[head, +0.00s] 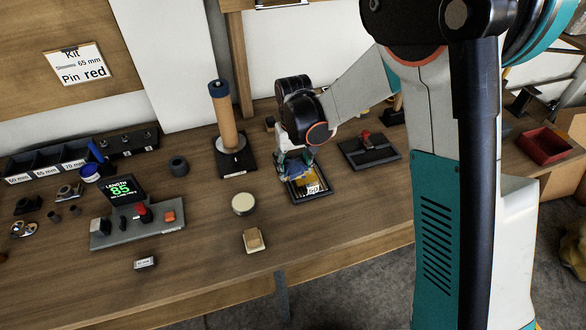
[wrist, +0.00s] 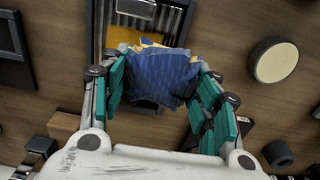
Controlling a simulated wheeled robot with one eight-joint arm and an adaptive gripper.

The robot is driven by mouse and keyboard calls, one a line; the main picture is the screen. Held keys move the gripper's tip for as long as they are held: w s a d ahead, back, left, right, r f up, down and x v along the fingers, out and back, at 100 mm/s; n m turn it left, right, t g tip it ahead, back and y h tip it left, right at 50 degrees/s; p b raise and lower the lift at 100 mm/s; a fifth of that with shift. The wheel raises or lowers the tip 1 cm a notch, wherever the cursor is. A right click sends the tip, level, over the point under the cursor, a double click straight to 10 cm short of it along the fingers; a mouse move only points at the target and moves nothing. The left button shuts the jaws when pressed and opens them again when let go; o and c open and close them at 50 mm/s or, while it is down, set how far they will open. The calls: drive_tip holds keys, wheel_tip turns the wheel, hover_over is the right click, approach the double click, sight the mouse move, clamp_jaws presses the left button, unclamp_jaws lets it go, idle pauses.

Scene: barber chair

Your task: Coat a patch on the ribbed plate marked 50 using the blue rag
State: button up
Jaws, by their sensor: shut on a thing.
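The ribbed plate marked 50 (head: 313,189) lies in a dark frame on the workbench, and it also shows in the wrist view (wrist: 146,14). A yellow-orange area (wrist: 122,38) covers part of its ribs. My gripper (head: 297,164) is over the far part of the plate, shut on the blue rag (head: 295,172). In the wrist view the rag (wrist: 158,75) is bunched between the green fingers, with some yellow at its upper edge. The rag hides the middle of the plate. I cannot tell whether it presses on the ribs.
A round pale-topped tin (head: 243,204) and a small block on a pad (head: 254,240) stand left of the plate. A black board with a red part (head: 370,148) is to the right. A wooden roller on a stand (head: 228,130) is behind left. The bench front is mostly clear.

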drive_tip(key=shift+r+p, duration=1.2)
drive_tip(key=shift+r, duration=1)
